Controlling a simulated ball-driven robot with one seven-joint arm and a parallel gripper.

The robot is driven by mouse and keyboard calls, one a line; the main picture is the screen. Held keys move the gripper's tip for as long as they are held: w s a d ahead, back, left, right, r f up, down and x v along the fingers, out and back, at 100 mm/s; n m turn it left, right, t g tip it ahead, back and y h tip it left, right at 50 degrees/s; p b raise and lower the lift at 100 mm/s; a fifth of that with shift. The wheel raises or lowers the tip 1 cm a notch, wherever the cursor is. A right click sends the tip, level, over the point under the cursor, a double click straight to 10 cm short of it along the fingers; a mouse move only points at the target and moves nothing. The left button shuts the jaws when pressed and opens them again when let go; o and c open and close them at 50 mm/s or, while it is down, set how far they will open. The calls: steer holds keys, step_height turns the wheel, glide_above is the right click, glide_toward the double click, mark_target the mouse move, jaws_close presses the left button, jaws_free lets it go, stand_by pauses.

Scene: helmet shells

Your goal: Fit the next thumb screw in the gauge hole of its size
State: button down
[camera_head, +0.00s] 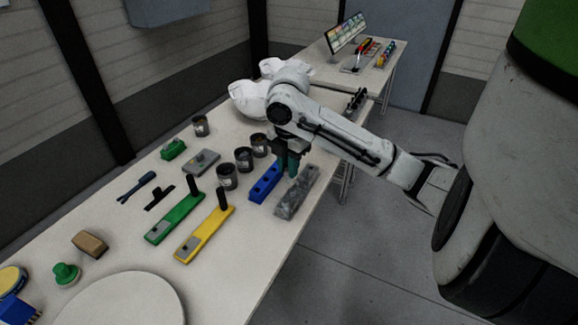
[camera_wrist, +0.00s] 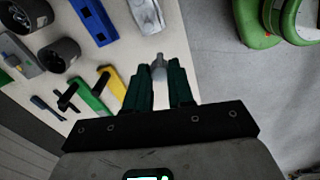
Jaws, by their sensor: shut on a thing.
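My gripper (camera_head: 288,163) is above the table by the gauge blocks, its dark green fingers pointing down. In the wrist view, the fingers (camera_wrist: 164,76) are shut on a small grey thumb screw (camera_wrist: 158,67) at their tips. The screw is hidden in the head view. A blue block with holes (camera_head: 265,183) lies left of the gripper; it also shows in the wrist view (camera_wrist: 95,20). A mottled grey block (camera_head: 296,194) lies right of it and also shows in the wrist view (camera_wrist: 147,14). Its holes are hard to make out. The screw appears apart from both blocks.
Several dark cups (camera_head: 227,178) stand left of the blue block. A green plate (camera_head: 174,219) and a yellow plate (camera_head: 204,234), each with a black upright handle, lie toward the front. White helmet shells (camera_head: 248,100) stand behind. The table edge is close right of the grey block.

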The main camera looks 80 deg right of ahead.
steer(key=shift+w+d+r+p, duration=0.1)
steer(key=shift+w+r+p, duration=0.05)
steer(key=shift+r+p, duration=0.45)
steer(key=shift+w+d+r+p, duration=0.15)
steer(key=shift+r+p, duration=0.3)
steer(key=shift+r, duration=0.25)
steer(key=shift+a, duration=0.1)
steer(key=shift+f, duration=0.15)
steer(key=shift+s+d+f+b, duration=0.55)
steer(key=shift+d+f+b, duration=1.55)
steer(key=shift+d, duration=1.2)
steer(key=shift+s+d+f+b, duration=0.6)
steer(key=shift+d+f+b, duration=1.45)
steer(key=shift+d, duration=1.25)
steer(key=shift+s+d+f+b, duration=0.55)
steer(key=shift+d+f+b, duration=1.15)
steer(key=shift+d+b, duration=1.2)
steer(key=shift+s+d+p, duration=0.1)
steer(key=shift+d+p, duration=0.2)
steer(key=shift+d, duration=0.5)
steer(key=shift+f+b, duration=0.4)
steer(key=shift+f, duration=1.75)
